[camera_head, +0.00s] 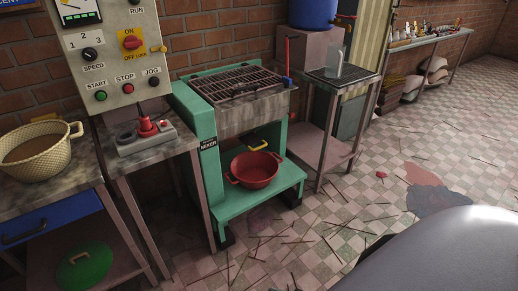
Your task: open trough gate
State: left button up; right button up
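The green mixer (207,113) stands against the brick wall, its grated metal trough (255,113) on top. A yellow handle (259,146) shows under the trough's front, above a red two-handled basin (254,170) on the mixer's green lower shelf. Which part is the trough gate, and whether it is open, I cannot tell. An upright red rod with a blue lower part (287,79) stands at the trough's right end. Neither of my grippers is in view.
A control panel (113,55) and a bench with a red-handled device (146,126) are left of the mixer. A wicker basket (34,152) is far left. A small metal table (343,78) is right. Thin sticks and a dark puddle (440,200) lie on the tiled floor.

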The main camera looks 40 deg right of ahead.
aim_at(251, 139)
jog(key=i+l, duration=0.2)
jog(key=l, duration=0.3)
jog(key=i+l+z, duration=0.1)
jog(key=l, duration=0.4)
jog(key=i+l, duration=0.3)
jog(key=l, duration=0.2)
jog(key=i+l+z, duration=0.15)
jog(key=l, duration=0.35)
jog(key=i+l, duration=0.3)
jog(key=l, duration=0.15)
jog(key=i+l+z, duration=0.1)
jog(key=i+l, duration=0.15)
jog(key=l, duration=0.2)
jog(key=i+l, duration=0.25)
jog(key=l, duration=0.2)
jog(key=i+l+z, duration=0.1)
jog(key=i+l, duration=0.15)
jog(key=l, duration=0.2)
